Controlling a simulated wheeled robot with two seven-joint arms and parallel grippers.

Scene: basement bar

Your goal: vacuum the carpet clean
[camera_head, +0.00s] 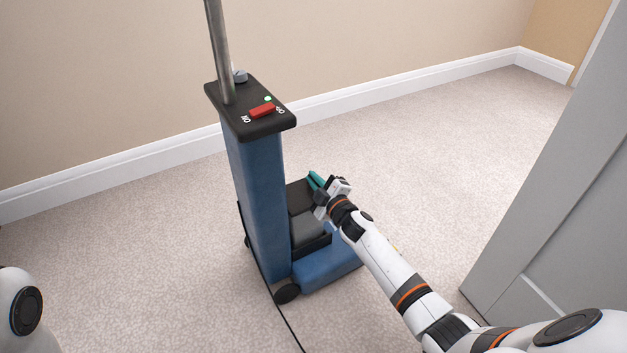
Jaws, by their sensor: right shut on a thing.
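An upright vacuum cleaner (255,190) with a blue body stands on the light carpet (420,150). Its black top carries a red switch (262,110), a small green light and a grey knob, and a metal handle tube rises out of the frame. A dark, low section and blue base (325,268) extend to the right. My right gripper (327,195) reaches in over this low section and is shut on a teal piece (316,179); the fingers partly hide it, and I cannot tell whether it belongs to the vacuum. My left gripper is out of frame.
A black cord (289,326) runs from the vacuum to the bottom edge. A beige wall with a white baseboard (420,85) stands behind. A grey panel (560,210) stands close on the right. Open carpet lies left of and behind the vacuum.

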